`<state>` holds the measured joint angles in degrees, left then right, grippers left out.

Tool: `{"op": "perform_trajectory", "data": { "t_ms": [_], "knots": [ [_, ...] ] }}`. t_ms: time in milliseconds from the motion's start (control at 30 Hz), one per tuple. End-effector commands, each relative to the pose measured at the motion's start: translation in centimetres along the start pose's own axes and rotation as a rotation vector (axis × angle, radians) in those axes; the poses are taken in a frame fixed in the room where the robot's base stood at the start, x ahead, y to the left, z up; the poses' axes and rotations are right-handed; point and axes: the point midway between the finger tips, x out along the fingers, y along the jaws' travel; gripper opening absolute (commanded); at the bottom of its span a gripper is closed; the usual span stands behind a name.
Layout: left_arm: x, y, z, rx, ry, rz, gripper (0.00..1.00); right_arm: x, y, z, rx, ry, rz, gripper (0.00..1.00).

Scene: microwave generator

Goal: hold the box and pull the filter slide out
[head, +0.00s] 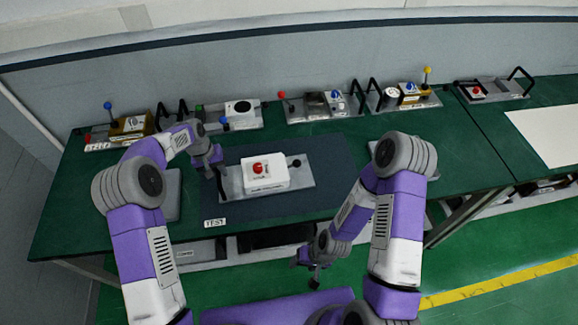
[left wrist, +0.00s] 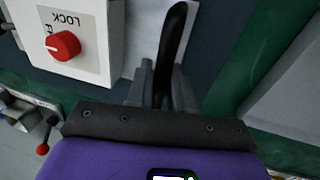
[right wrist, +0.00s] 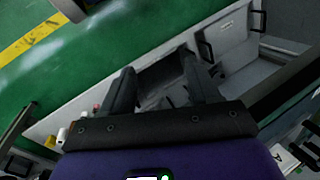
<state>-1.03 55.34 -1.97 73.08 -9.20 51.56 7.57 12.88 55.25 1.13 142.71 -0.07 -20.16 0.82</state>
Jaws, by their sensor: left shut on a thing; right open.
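The white box (head: 264,172) with a red knob (head: 257,168) sits on a grey metal plate (head: 305,178) on the dark mat. The knob and the word LOCK also show on the box in the left wrist view (left wrist: 65,45). My left gripper (head: 214,174) is at the plate's left end, shut on a black handle (left wrist: 172,40). A black ball knob (head: 296,163) sticks out at the right side of the box; I cannot tell if it belongs to the filter slide. My right gripper (head: 315,270) is open and empty, low in front of the bench, away from the box.
The dark mat (head: 335,155) around the plate is mostly clear. A TEST label (head: 215,223) lies at its front left. Several other units with levers and handles stand along the back, including one with a yellow ball (head: 427,70). A white sheet (head: 545,135) lies at the right.

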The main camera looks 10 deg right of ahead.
Motion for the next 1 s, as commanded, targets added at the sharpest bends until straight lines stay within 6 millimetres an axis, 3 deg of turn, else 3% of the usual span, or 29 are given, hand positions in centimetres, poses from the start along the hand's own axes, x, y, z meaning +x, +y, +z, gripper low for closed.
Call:
{"op": "perform_trajectory", "data": {
  "t_ms": [733, 867, 1000],
  "knots": [
    [0.2, -0.7, 0.1, -0.001, -0.003, -0.004, 0.0, 0.2, 0.5, -0.3, 0.005, -0.001, 0.007, 0.58],
    [0.2, -0.8, 0.1, -0.002, -0.004, -0.004, 0.0, 0.1, 2.9, -1.8, 0.035, -0.014, 0.048, 0.58],
    [0.3, -0.8, 0.1, -0.002, -0.004, -0.005, 0.0, -0.9, 8.4, -4.6, 0.105, -0.052, 0.119, 0.58]
  ]
}}
